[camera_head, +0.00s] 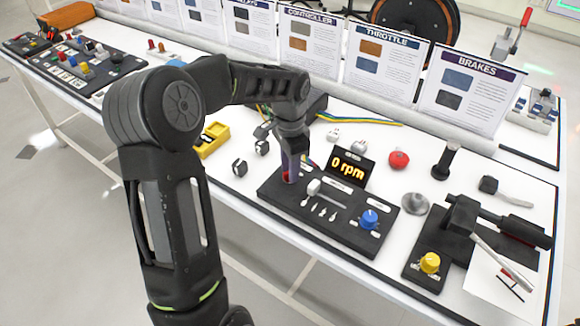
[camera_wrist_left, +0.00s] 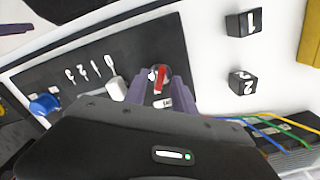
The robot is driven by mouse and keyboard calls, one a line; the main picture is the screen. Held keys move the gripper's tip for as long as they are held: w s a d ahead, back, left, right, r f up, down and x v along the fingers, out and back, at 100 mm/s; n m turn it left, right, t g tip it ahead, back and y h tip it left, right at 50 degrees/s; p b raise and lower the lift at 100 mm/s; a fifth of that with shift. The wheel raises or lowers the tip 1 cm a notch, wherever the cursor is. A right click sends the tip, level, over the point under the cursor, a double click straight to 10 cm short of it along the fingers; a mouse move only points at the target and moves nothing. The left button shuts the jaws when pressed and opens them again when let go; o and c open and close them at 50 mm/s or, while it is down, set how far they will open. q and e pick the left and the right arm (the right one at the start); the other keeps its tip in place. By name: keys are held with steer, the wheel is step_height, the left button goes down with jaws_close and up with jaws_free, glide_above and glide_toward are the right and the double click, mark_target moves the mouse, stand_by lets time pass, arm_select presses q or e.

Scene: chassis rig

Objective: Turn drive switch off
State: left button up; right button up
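The drive switch is a small red lever on the left end of the black control panel (camera_head: 335,232). In the left wrist view the red switch (camera_wrist_left: 160,78) stands between my two purple-grey fingertips, with a gap visible around it. My left gripper (camera_head: 289,172) reaches down over that end of the panel and largely hides the switch in the head view. It looks open (camera_wrist_left: 159,88) and holds nothing. A display (camera_head: 349,167) behind the panel reads "0 rpm". My right gripper is in neither view.
The panel also carries a white slider knob (camera_head: 314,187) and a blue knob (camera_head: 369,218). Dark numbered cubes (camera_wrist_left: 242,82) lie beside it. A yellow knob (camera_head: 429,262) and a lever assembly stand to the right. Upright information cards (camera_head: 465,90) line the back.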

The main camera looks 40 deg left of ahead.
arm_select(q)
jaws_close()
stand_by(0.3)
stand_by(0.4)
